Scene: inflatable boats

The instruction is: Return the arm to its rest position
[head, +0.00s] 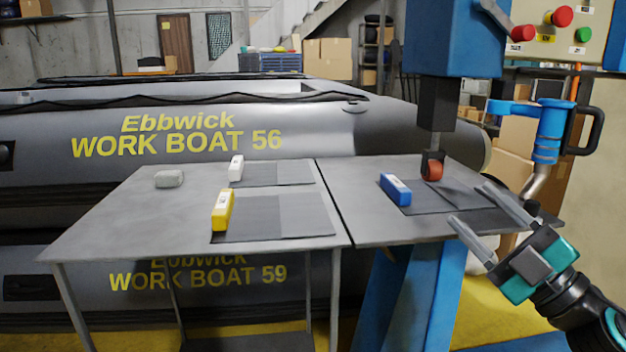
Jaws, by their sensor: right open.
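My right gripper (480,222) comes in from the lower right. Its two long grey fingers are spread apart with nothing between them. It is at the right front edge of the machine's table, close to a dark flat sheet (480,197). A blue block with a white label (396,189) lies on that sheet's left part, apart from the fingers. My left gripper does not show.
A grey table (150,215) holds a yellow block (223,210), a white block (236,168), a grey lump (169,179) and dark sheets. A blue press (455,40) with a red roller (433,170) stands over the right table (375,230). Grey inflatable boats (330,120) lie behind.

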